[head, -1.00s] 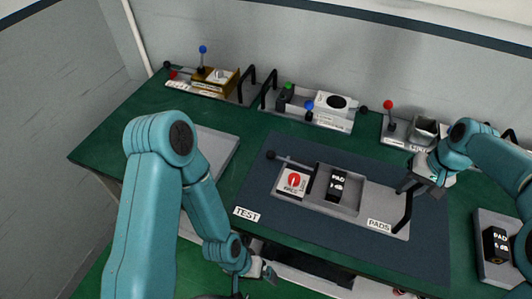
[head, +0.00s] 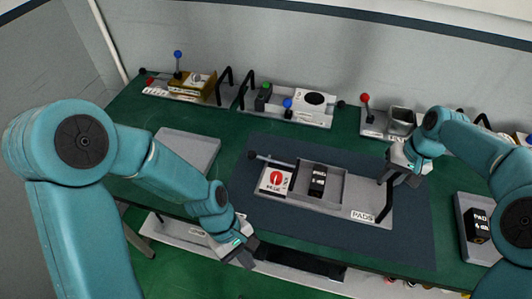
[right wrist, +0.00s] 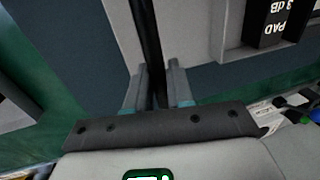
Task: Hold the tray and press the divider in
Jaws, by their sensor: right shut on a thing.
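The grey tray (head: 357,198) labelled PADS lies on the dark blue mat in the head view. It holds a white block with a red disc (head: 276,180) at its left and a black block marked PAD (head: 318,181) in its recess. A rod with a black knob (head: 253,155) sticks out at its upper left. I cannot tell which part is the divider. My right gripper (head: 389,178) is shut on the tray's black handle (head: 385,207), whose bar passes between the fingers in the right wrist view (right wrist: 154,83). My left gripper (head: 244,256) is near the table's front edge, apart from the tray; its jaw opening is unclear.
Two trays with knobbed levers and handles (head: 216,97) (head: 318,119) stand along the back, with a third (head: 373,130) behind my right gripper. A bare grey plate (head: 190,150) lies left of the mat (head: 410,230). Another tray (head: 466,220) with a black PAD block lies right.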

